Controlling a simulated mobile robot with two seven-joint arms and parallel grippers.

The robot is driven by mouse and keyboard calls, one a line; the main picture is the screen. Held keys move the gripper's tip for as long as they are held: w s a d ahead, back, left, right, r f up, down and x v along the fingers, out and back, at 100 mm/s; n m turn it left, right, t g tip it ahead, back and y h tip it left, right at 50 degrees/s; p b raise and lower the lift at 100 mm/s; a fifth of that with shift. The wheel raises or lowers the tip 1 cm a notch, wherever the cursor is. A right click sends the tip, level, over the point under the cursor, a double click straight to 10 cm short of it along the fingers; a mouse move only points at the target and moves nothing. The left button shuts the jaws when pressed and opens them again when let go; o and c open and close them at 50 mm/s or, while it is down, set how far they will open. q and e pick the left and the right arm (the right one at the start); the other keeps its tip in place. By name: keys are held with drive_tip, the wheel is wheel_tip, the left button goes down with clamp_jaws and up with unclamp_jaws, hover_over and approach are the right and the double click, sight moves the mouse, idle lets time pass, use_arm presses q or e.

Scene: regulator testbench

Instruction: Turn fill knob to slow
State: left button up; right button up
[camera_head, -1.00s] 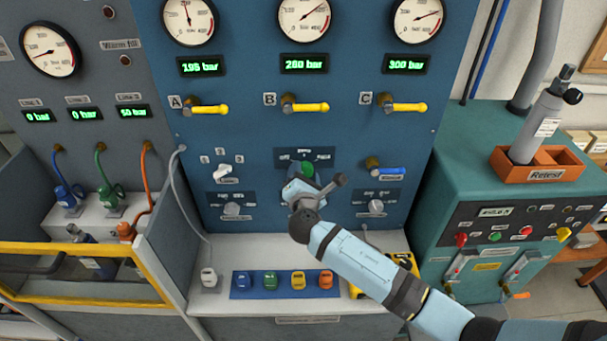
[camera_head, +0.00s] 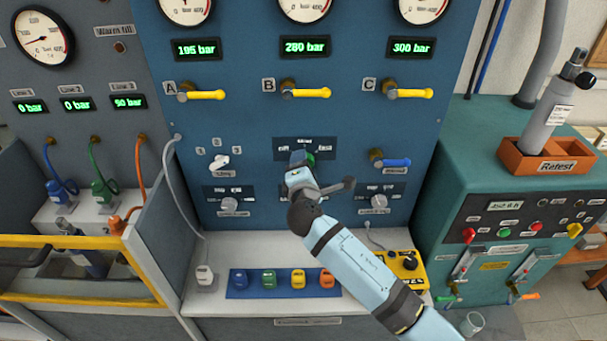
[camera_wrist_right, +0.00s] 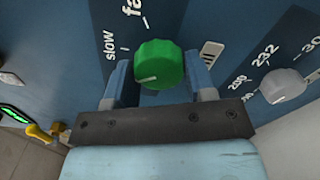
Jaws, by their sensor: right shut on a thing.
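The fill knob is a round green knob (camera_wrist_right: 160,62) with a pale pointer line on its face. In the right wrist view the line points left and slightly down, below the "slow" label (camera_wrist_right: 110,46); I cannot tell the exact setting. In the head view the knob (camera_head: 311,159) is mostly hidden behind my right gripper (camera_head: 301,164), under the dark scale plate (camera_head: 305,143). My right gripper's fingers (camera_wrist_right: 158,68) are on either side of the knob, shut on it. My left gripper is not in view.
Yellow levers A (camera_head: 205,95), B (camera_head: 308,93) and C (camera_head: 412,93) sit above. A blue lever (camera_head: 393,162) is close at the right. Grey knobs (camera_head: 229,203) (camera_head: 378,201) flank below.

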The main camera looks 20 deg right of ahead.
drive_tip(key=shift+r+m+b, duration=0.1)
drive_tip(key=shift+m+b, duration=2.25)
drive_tip(key=shift+m, duration=0.85)
drive_tip(key=o, duration=0.9)
drive_tip(key=shift+o, duration=0.2)
drive_tip(key=shift+s, duration=0.1)
